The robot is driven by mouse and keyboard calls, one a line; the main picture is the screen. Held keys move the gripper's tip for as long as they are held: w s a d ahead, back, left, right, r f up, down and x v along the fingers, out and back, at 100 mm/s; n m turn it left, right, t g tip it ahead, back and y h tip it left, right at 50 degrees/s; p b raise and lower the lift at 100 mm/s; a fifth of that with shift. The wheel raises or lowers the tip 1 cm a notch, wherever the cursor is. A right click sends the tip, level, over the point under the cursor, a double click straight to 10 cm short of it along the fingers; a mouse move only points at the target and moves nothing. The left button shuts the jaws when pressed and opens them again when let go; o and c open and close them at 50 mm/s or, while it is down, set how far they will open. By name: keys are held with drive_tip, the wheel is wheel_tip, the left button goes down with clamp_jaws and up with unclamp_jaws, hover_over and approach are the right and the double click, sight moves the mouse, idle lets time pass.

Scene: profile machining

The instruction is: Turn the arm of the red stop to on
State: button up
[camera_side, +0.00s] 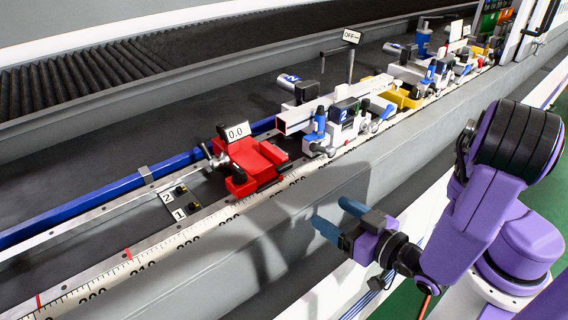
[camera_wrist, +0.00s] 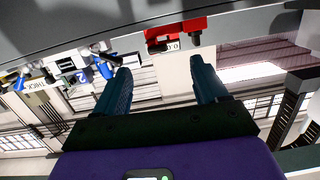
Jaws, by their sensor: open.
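The red stop (camera_side: 255,165) sits on the rail at the left end of the row of fixtures, with a white "0.0" display (camera_side: 237,131) on top and a metal lever (camera_side: 212,156) at its left side. I cannot tell which part is its arm or how it is set. The stop also shows upside down at the top of the wrist view (camera_wrist: 175,30). My gripper (camera_side: 330,214) is open and empty, in front of the grey beam, to the right of and nearer than the stop and apart from it. Its two blue fingers spread in the wrist view (camera_wrist: 160,68).
A white clamp with blue handles and a "2" label (camera_side: 345,115) stands right of the stop, holding a pale profile (camera_side: 300,117). An "OFF" sign (camera_side: 351,36) stands on a post behind it. A ruler strip (camera_side: 150,253) runs along the front. The rail left of the stop is mostly clear.

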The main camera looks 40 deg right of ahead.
drive_tip(key=r+t, duration=0.2)
approach(284, 164)
drive_tip(key=w, duration=1)
drive_tip(key=shift+r, duration=0.15)
drive_tip(key=shift+c, duration=0.3)
clamp_jaws()
drive_tip(key=shift+g, duration=0.3)
